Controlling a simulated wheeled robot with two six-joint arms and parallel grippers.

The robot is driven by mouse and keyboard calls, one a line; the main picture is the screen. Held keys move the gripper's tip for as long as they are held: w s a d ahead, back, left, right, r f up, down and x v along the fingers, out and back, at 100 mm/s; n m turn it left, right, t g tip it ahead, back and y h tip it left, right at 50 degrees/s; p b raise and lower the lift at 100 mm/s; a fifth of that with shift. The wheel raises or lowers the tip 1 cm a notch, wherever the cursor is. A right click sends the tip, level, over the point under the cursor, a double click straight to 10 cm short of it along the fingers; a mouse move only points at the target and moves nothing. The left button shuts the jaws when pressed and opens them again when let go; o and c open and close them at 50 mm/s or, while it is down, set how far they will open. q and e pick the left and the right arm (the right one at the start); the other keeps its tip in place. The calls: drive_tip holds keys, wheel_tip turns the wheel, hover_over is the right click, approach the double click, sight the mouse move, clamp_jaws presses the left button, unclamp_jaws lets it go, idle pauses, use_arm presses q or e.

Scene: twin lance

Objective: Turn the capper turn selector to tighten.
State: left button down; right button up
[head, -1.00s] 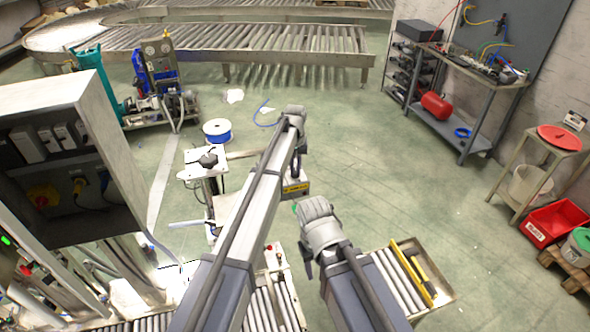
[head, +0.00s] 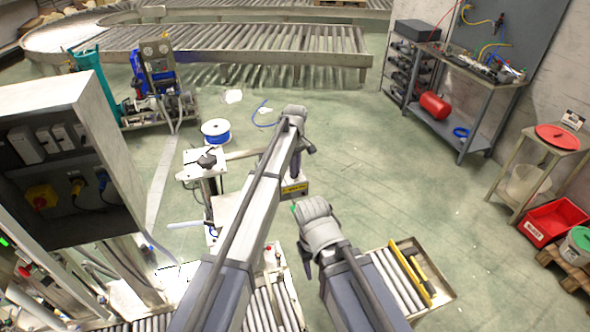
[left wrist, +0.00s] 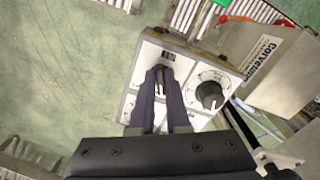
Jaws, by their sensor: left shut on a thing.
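A pale control box (left wrist: 185,65) fills the middle of the left wrist view. My left gripper (left wrist: 160,80) is over its face, with both dark fingers close together on a small dark selector knob (left wrist: 159,70), which they mostly hide. I take this knob for the turn selector; its small label is too small to read. A larger black round knob (left wrist: 209,95) with a printed scale sits to the right, untouched. In the head view my left gripper (head: 304,147) is at the far end of its arm, above the capper's yellow-labelled part (head: 294,188). My right gripper (head: 305,265) shows only partly; its jaws are unclear.
A metal hopper lettered "Conveyor" (left wrist: 268,62) stands right of the box in the wrist view. A blue spool (head: 216,131) is beyond the bench. A roller tray with a yellow-edged side (head: 412,272) is near my right arm.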

use_arm(q)
drive_tip(key=shift+n, duration=0.4)
drive_tip(key=c, duration=0.9)
unclamp_jaws()
drive_tip(key=shift+r, duration=0.1)
wheel_tip(320, 180, up, 8)
drive_tip(key=p, duration=0.8)
drive_tip(key=shift+f, duration=0.2)
